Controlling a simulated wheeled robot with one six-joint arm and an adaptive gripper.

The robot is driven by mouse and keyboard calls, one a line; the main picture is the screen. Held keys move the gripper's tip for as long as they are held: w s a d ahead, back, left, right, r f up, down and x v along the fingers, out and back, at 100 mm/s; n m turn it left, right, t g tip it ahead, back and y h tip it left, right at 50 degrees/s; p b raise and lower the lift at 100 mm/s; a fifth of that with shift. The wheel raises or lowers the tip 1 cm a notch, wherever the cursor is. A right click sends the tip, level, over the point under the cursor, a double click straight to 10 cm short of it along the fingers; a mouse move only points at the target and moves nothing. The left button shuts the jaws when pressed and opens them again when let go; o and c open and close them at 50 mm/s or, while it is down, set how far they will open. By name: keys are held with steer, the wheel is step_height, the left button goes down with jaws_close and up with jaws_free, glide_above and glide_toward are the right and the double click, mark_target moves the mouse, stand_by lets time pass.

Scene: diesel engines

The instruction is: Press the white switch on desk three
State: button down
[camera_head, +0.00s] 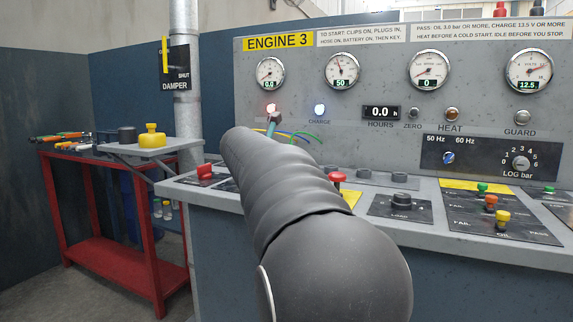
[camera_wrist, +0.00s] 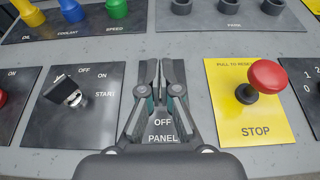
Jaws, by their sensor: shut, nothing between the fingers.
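The desk under the ENGINE 3 sign (camera_head: 278,42) fills the right of the head view, with its sloped grey top (camera_head: 420,236). In the wrist view my gripper (camera_wrist: 161,68) is shut and empty. It is over a dark plate marked OFF and PANEL (camera_wrist: 163,130), between the key switch plate and the yellow STOP plate. I see no white switch in either view; the fingers cover the middle of the PANEL plate. I cannot tell whether the fingertips touch it.
A red mushroom button (camera_wrist: 268,77) stands up close to the right of my gripper. A key switch (camera_wrist: 68,93) is to its left. Yellow, blue and green knobs (camera_wrist: 73,10) line the far edge. A red table (camera_head: 55,192) with tools stands left of the desk.

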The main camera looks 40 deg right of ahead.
steer(key=s+a+r, duration=0.3)
steer(key=a+r, duration=0.3)
steer(key=r, duration=0.5)
steer(key=shift+s+a, duration=0.15)
stand_by(0.5)
